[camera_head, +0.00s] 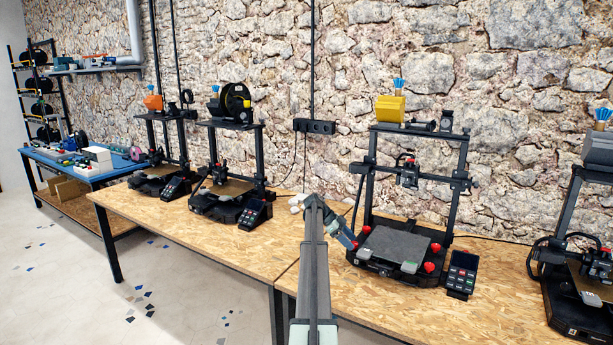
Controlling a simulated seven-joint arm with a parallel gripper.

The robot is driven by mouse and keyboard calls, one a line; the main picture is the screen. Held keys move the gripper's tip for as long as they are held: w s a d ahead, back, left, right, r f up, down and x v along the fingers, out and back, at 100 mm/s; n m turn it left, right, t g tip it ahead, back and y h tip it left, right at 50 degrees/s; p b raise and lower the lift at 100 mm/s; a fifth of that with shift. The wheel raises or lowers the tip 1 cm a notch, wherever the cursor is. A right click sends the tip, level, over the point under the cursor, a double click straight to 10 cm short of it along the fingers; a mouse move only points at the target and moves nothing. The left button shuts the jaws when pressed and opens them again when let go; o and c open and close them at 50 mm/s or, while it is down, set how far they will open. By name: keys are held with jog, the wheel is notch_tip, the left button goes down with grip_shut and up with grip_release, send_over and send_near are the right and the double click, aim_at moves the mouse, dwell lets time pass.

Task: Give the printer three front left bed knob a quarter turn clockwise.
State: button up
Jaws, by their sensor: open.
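The third printer (411,180) stands right of centre, with a black frame and a grey bed (396,243). Other red knobs show at the front right (429,267) and back right (436,247) corners. My gripper (352,243) is just up and left of the front left knob, tilted down toward the bed's left side. It is open and small in this view. I cannot tell whether its fingers touch the knob, and nothing shows between them.
A control pad (462,273) leans at the printer's right. Light clips (409,267) sit at the bed's front edge. The print head (408,175) is high above the bed. Another printer (580,290) stands at far right, and two more to the left. The wooden table's front (340,292) is clear.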

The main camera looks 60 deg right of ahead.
jog(key=w+a+r+n+t+h, duration=0.2)
jog(key=w+a+r+n+h, duration=0.15)
jog(key=w+a+r, duration=0.5)
jog(key=w+d+r+n+t+h, duration=0.6)
jog(key=w+d+r+t+h, duration=0.5)
jog(key=w+r, duration=0.3)
jog(key=shift+d+r, duration=0.3)
jog(key=shift+r, duration=0.5)
dwell(0.5)
jog(key=shift+w+h, duration=0.1)
jog(key=shift+h, duration=0.15)
